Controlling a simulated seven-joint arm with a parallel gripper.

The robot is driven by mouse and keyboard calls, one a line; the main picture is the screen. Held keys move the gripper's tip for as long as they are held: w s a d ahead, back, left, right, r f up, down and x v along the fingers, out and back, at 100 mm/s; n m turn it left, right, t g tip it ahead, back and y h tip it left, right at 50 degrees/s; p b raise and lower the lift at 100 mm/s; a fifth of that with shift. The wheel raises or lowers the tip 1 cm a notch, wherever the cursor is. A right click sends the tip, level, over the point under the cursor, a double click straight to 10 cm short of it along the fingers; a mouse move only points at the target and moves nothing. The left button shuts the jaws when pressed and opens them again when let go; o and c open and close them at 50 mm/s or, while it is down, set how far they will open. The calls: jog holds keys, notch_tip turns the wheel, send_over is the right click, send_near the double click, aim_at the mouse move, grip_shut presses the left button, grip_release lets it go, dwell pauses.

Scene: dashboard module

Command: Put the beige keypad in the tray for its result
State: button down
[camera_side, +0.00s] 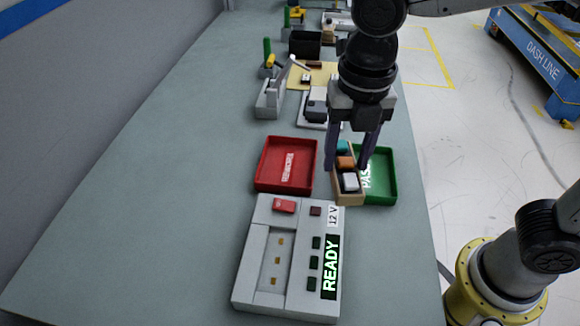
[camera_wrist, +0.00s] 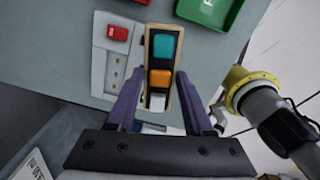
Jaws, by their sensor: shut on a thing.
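My gripper (camera_side: 346,168) is shut on the beige keypad (camera_side: 350,199), with a finger on each side of it. The keypad has teal, orange and white keys and also shows between the fingers in the wrist view (camera_wrist: 161,78). It is held up above the table. In the side view it overlaps the left part of the green tray (camera_side: 384,185), whose label reads "PAS" with the rest hidden. The red tray (camera_side: 270,168) is empty, with a white label. The grey tester (camera_side: 255,240) nearer the camera shows "READY" and "12 V"; its slot is empty.
Behind my gripper stand a grey lever fixture (camera_side: 272,98), a yellow mat (camera_side: 325,72) and a dark bin (camera_side: 304,44). A second arm's yellow base (camera_side: 490,285) stands at the lower right. The table left of the trays is clear.

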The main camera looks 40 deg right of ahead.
jog(key=w+d+f+m, duration=0.2)
jog(key=w+d, duration=0.4)
jog(key=d, duration=0.1)
send_near(288, 167)
jog(key=shift+s+d+f, duration=0.1)
jog(key=shift+s+f, duration=0.05)
jog(key=shift+s, duration=0.3)
jog(key=shift+w+f, duration=0.5)
jog(key=shift+f, duration=0.1)
jog(key=shift+w+f, duration=0.15)
jog(key=shift+f, duration=1.5)
jog(key=shift+f, duration=0.2)
jog(key=shift+c, duration=1.4)
grip_release()
jog(key=shift+r, duration=0.1)
